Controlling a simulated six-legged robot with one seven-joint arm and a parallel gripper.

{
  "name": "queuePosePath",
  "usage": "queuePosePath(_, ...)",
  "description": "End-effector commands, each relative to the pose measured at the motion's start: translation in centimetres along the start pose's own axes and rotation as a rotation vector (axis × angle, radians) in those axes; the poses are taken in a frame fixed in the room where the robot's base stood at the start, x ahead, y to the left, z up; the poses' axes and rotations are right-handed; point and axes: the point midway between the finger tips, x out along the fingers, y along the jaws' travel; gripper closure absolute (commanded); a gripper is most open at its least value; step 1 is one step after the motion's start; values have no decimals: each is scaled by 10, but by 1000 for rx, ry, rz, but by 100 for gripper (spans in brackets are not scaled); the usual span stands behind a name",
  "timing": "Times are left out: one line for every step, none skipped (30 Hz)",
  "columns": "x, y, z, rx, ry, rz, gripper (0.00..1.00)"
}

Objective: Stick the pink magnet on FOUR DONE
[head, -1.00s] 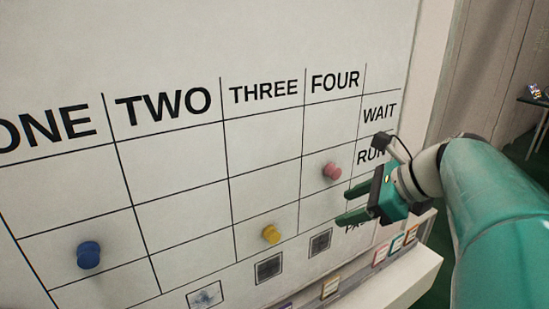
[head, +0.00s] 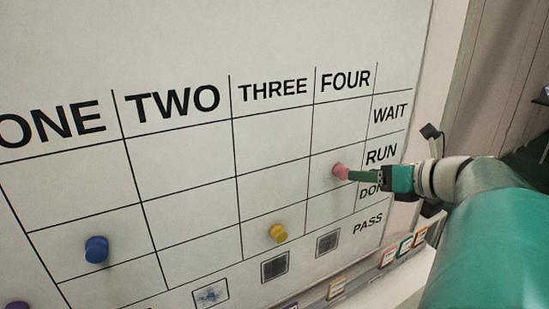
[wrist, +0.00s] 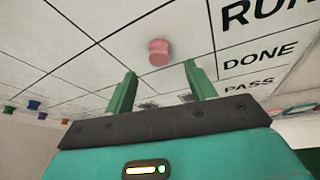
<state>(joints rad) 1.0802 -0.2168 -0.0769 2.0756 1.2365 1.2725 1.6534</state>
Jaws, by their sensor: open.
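The pink magnet (head: 340,170) is a short round knob on the whiteboard (head: 190,55), in the FOUR column at the RUN row. The FOUR DONE cell (head: 330,207) is directly below it and looks bare. My gripper (head: 351,175) reaches in from the right, its fingers at the magnet in the head view. In the wrist view the pink magnet (wrist: 158,52) stands just beyond and between the tips of my open gripper (wrist: 160,72). The fingers look apart from it there.
A yellow magnet (head: 278,233) sits in the THREE column, and a blue magnet (head: 96,250) in the ONE column. A purple magnet (head: 17,305) shows at the lower left edge. A ledge with small coloured frames (head: 388,258) runs along the board's bottom.

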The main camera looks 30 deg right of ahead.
Motion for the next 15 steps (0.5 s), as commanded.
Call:
queuePosePath(10,0,0,1,1,3,45)
queuePosePath(15,0,0,0,2,2,45)
queuePosePath(22,1,0,0,2,4,45)
queuePosePath(27,0,0,1,2,3,45)
queuePosePath(32,1,0,1,2,4,45)
queuePosePath(38,0,0,1,2,5,45)
queuePosePath(42,0,0,0,2,3,45)
queuePosePath(45,0,0,0,2,3,45)
queuePosePath(49,1,0,-1,2,4,45)
queuePosePath(51,1,0,-1,1,4,45)
queuePosePath(52,1,0,-1,1,3,45)
queuePosePath(54,0,0,-1,1,2,45)
queuePosePath(55,0,0,-1,1,2,45)
queuePosePath(56,0,0,-1,1,2,45)
queuePosePath(56,0,0,-1,1,2,45)
